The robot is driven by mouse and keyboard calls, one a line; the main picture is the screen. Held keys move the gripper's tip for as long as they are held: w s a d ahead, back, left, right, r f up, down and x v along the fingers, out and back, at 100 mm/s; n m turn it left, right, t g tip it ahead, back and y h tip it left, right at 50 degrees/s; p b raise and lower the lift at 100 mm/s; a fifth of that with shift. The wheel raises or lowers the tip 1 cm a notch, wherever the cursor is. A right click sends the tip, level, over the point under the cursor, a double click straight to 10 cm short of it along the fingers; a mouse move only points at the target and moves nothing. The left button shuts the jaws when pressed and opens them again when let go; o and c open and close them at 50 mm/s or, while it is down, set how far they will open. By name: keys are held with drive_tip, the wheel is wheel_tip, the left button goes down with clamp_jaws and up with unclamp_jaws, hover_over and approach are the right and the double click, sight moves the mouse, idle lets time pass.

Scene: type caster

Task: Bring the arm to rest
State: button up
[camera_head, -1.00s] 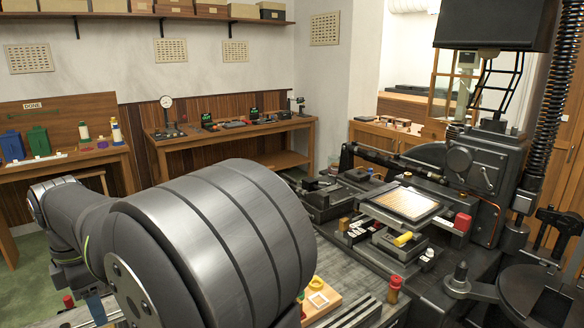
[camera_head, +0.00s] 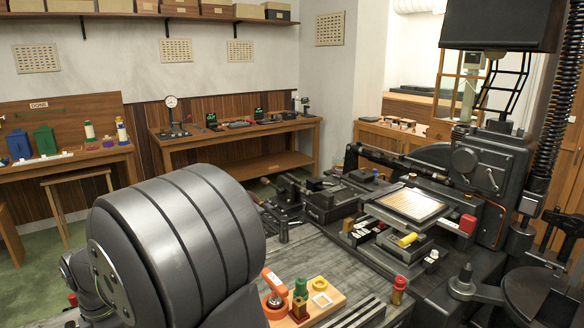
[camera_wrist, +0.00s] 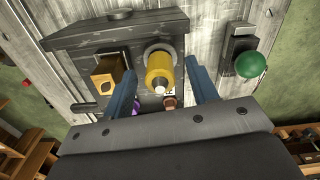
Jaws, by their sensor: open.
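My gripper (camera_wrist: 160,75) shows in the wrist view as two blue fingers, spread apart with a clear gap. A yellow cylinder with a pale tip (camera_wrist: 159,70) appears between them in the picture. I cannot tell its distance from the fingers, and nothing looks clamped. The dark block (camera_wrist: 85,37) behind it also bears a wooden-coloured piece (camera_wrist: 106,75). In the head view my large grey arm link fills the lower left, and the gripper does not show there.
A wooden board (camera_head: 335,300) with small coloured parts lies just right of my arm. The black casting machine (camera_head: 490,165) stands at the right. A red-topped piece (camera_head: 398,290) stands near the front. A green knob (camera_wrist: 250,64) shows in the wrist view.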

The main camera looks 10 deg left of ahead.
wheel_tip(320, 180, up, 16)
wheel_tip(320, 180, down, 17)
drive_tip(key=shift+r, duration=0.15)
wheel_tip(320, 180, up, 9)
drive_tip(key=shift+f, duration=0.1)
drive_tip(key=shift+w+d+f+m, duration=0.1)
drive_tip(key=shift+w+m, duration=0.25)
drive_tip(key=shift+w, duration=0.35)
drive_tip(key=shift+w+d+f+m, duration=0.15)
drive_tip(key=shift+w+m, duration=0.25)
drive_tip(key=shift+w, duration=0.35)
drive_tip(key=shift+w+d+f+m, duration=0.1)
drive_tip(key=shift+w+m, duration=0.25)
drive_tip(key=shift+w, duration=0.35)
